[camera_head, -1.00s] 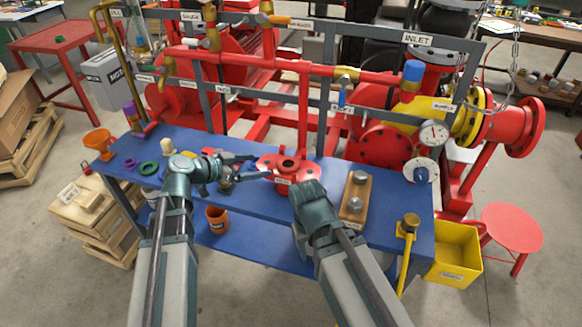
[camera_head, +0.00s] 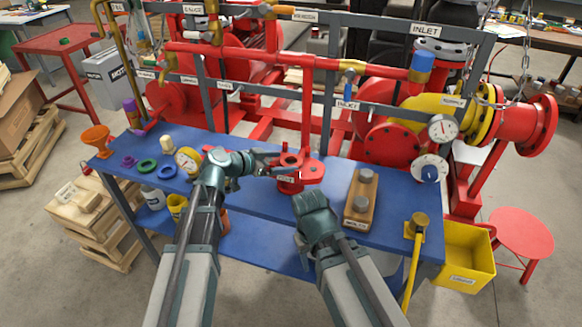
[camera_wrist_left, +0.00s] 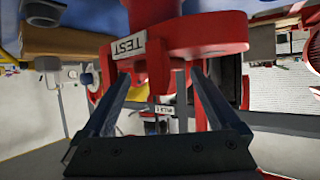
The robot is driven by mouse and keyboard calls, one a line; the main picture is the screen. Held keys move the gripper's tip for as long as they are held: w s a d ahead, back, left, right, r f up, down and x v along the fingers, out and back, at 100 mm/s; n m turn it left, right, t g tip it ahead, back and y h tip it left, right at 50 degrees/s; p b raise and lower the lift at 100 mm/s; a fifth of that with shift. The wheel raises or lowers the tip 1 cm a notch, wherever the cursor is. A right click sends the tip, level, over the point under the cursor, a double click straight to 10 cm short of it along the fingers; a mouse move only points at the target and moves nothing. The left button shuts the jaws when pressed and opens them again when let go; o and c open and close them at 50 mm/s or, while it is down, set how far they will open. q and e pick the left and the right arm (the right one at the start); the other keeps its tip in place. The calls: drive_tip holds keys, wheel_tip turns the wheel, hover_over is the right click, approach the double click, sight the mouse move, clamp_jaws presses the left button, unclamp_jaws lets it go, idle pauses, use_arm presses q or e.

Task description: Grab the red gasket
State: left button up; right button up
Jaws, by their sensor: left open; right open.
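A small patch of red (camera_head: 212,150) shows on the blue bench just behind my left wrist; it may be the red gasket, but my arm hides most of it and I cannot tell its shape. My left gripper (camera_head: 281,165) is open and empty. Its fingers reach right to the red flanged test stand (camera_head: 311,172), and in the left wrist view they lie either side of the stand's TEST label (camera_wrist_left: 128,48). I cannot tell whether they touch it. My right gripper (camera_head: 303,238) is low at the bench front, its fingers mostly hidden.
The blue bench (camera_head: 250,232) carries a green ring (camera_head: 147,167), a blue ring (camera_head: 159,174), a purple part (camera_head: 128,162), a yellow gauge (camera_head: 187,160) and an orange funnel (camera_head: 96,140). Red pipework rises behind.

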use_arm(q)
drive_tip(key=shift+x, duration=0.9)
drive_tip(key=shift+a+r, duration=0.1)
use_arm(e)
drive_tip(key=shift+f, duration=0.3)
use_arm(q)
drive_tip(key=c, duration=1)
drive_tip(key=shift+r, duration=0.15)
use_arm(e)
drive_tip(key=shift+r, duration=0.15)
